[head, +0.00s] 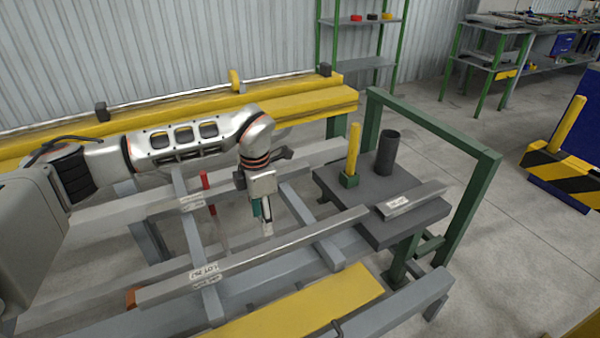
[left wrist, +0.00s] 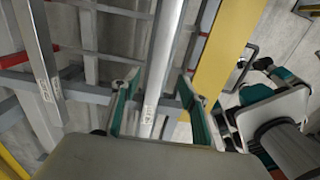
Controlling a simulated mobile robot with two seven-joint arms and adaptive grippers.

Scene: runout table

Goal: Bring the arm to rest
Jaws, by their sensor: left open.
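My left gripper (head: 266,225) points down over the runout table's frame, its arm reaching in from the left. It is open, with nothing held. In the left wrist view its two fingers (left wrist: 157,90) stand apart, and a grey labelled bar (left wrist: 157,80) shows between and beyond them. In the head view this long bar (head: 270,246) lies across the frame's cross members, in front of the gripper. I cannot tell how far the fingertips are from it.
A dark platform (head: 430,232) at the right end carries a yellow post (head: 353,150), a dark cylinder (head: 388,152) and a short labelled bar (head: 411,199). A green frame (head: 480,200) stands beyond. A yellow beam (head: 300,102) runs behind my arm. Open floor lies right.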

